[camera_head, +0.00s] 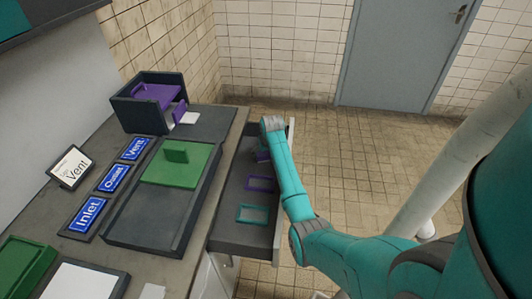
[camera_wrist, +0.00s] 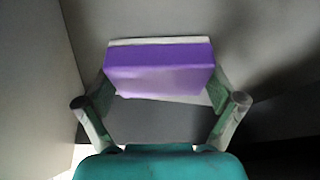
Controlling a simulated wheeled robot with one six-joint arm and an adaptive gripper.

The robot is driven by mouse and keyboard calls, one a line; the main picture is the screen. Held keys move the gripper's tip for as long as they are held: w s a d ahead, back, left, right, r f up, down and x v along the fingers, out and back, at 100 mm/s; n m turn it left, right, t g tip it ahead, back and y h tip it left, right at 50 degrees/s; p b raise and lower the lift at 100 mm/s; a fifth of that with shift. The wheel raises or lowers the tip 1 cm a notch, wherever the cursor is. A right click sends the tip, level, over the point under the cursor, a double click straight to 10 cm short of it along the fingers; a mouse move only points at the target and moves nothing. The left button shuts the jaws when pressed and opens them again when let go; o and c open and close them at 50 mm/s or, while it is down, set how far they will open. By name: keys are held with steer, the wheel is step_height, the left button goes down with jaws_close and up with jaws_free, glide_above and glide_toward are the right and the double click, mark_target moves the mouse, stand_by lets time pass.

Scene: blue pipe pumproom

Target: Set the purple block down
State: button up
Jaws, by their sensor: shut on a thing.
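My gripper (camera_wrist: 162,88) is shut on the purple block (camera_wrist: 160,68), with a finger at each side of it. The block has a pale strip along its far edge in the wrist view. In the head view my arm reaches over the open drawer (camera_head: 232,205), and my gripper is mostly hidden behind the wrist. A small bit of purple and green shows there beside the arm. I cannot tell whether the block touches the drawer floor. A purple outline (camera_head: 261,177) and a teal outline (camera_head: 252,206) are on the drawer floor.
On the counter stand a dark open box (camera_head: 125,112) with a purple piece inside, a dark tray (camera_head: 150,215) with a green sliding plate (camera_head: 185,170), and blue Inlet, Outlet and Vent signs (camera_head: 115,178). Drawer walls surround the gripper. Tiled floor (camera_head: 350,165) is clear beyond.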

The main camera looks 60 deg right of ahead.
steer(key=shift+f, duration=0.1)
steer(key=o, duration=0.7)
steer(key=shift+o, duration=0.2)
steer(key=v, duration=1.2)
